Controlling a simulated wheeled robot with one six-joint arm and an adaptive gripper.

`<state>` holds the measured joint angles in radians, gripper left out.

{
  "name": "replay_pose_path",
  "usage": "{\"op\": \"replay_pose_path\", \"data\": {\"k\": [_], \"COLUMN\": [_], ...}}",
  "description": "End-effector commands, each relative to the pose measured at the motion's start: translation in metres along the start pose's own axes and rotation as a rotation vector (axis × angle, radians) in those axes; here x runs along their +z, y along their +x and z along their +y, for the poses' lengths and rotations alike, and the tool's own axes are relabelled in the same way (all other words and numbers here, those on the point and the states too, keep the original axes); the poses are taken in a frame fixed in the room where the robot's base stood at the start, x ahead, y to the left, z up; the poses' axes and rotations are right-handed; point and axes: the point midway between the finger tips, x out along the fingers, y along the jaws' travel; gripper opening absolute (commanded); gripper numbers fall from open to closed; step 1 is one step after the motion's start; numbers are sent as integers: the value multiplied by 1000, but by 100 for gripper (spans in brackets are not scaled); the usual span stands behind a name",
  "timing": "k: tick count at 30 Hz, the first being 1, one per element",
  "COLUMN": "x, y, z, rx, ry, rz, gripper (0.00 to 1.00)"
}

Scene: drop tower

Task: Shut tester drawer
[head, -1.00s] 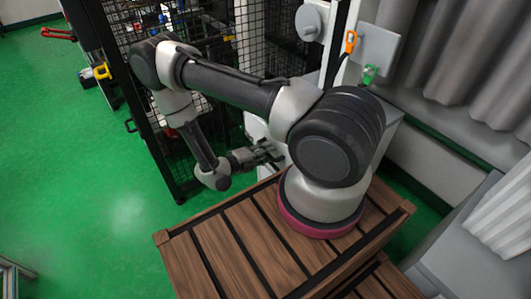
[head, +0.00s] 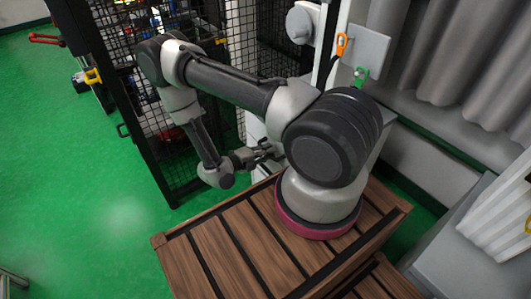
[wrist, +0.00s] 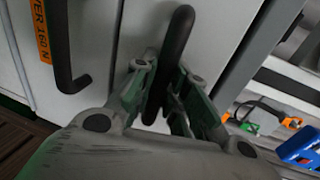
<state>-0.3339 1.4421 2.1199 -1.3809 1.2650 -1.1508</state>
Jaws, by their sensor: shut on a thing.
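In the wrist view, a pale grey front panel (wrist: 222,30), which looks like the tester drawer's front, carries a black bar handle (wrist: 178,35). My gripper (wrist: 170,95) is shut on this handle, with one finger on each side of it. In the head view, my gripper (head: 264,152) is at the white tester cabinet (head: 254,127), low behind my arm. The drawer itself is mostly hidden there, and I cannot tell how far out it stands.
A second black handle (wrist: 66,60) and an orange label (wrist: 40,28) are on the neighbouring panel. A black mesh fence (head: 130,110) stands left of the cabinet. Green floor (head: 80,190) is clear at left. Blue and orange items lie right in the wrist view.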

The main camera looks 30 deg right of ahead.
Motion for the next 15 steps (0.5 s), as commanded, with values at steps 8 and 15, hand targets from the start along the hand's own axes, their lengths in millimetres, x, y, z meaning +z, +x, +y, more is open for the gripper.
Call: {"op": "replay_pose_path", "data": {"k": [8, 15], "x": [0, 0], "y": [1, -1], "z": [-1, -1], "rx": [-2, -1], "ry": [1, 1], "rz": [3, 2], "gripper": [37, 37]}}
